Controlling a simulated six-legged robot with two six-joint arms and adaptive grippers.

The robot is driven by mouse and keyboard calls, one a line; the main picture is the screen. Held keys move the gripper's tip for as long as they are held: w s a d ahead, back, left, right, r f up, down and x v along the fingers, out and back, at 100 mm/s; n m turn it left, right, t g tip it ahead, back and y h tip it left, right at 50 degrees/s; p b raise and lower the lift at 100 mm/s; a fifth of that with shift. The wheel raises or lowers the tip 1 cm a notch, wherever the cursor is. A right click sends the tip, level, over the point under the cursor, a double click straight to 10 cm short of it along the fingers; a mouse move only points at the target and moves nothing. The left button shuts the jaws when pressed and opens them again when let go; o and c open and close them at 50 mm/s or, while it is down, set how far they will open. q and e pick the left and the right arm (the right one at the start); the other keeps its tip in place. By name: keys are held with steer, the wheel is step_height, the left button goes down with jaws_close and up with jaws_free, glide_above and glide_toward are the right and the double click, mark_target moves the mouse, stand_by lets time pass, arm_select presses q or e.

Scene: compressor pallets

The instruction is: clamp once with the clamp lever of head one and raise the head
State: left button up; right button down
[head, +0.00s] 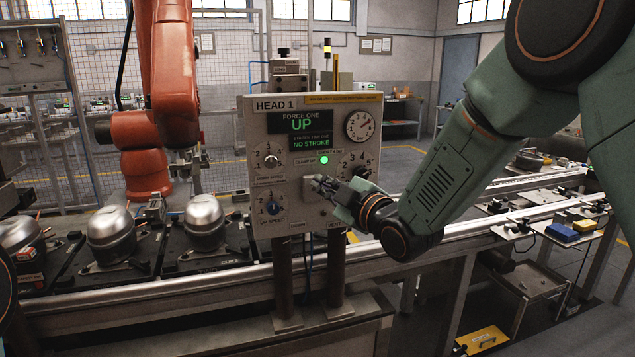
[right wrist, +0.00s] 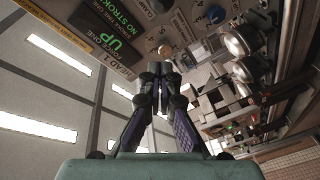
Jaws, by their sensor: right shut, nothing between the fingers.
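The head one panel (head: 258,140) stands upright on two posts in the middle of the head view. Its display (head: 302,124) reads "UP" and the smaller one below reads "NO STROKE". A green lamp (head: 324,160) is lit beside a clamp label. My right gripper (head: 318,184) is in front of the panel's lower middle, over a pale plate below that label. Its fingers are together and empty in the right wrist view (right wrist: 160,80). The clamp lever cannot be made out clearly; the gripper covers that area, and contact cannot be told. My left gripper is out of view.
Knobs (head: 272,207) and a dial gauge (head: 359,125) surround the gripper on the panel. Silver compressors (head: 111,232) sit on dark pallets at left. An orange robot arm (head: 178,70) stands behind them. A conveyor rail (head: 160,290) runs below the panel.

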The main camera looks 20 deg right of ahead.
steer(key=w+f+p, duration=0.2)
steer(key=w, duration=0.5)
steer(key=shift+w+d+f, duration=0.2)
steer(key=shift+w+d, duration=0.1)
steer(key=shift+d, duration=0.1)
steer(key=shift+a, duration=0.15)
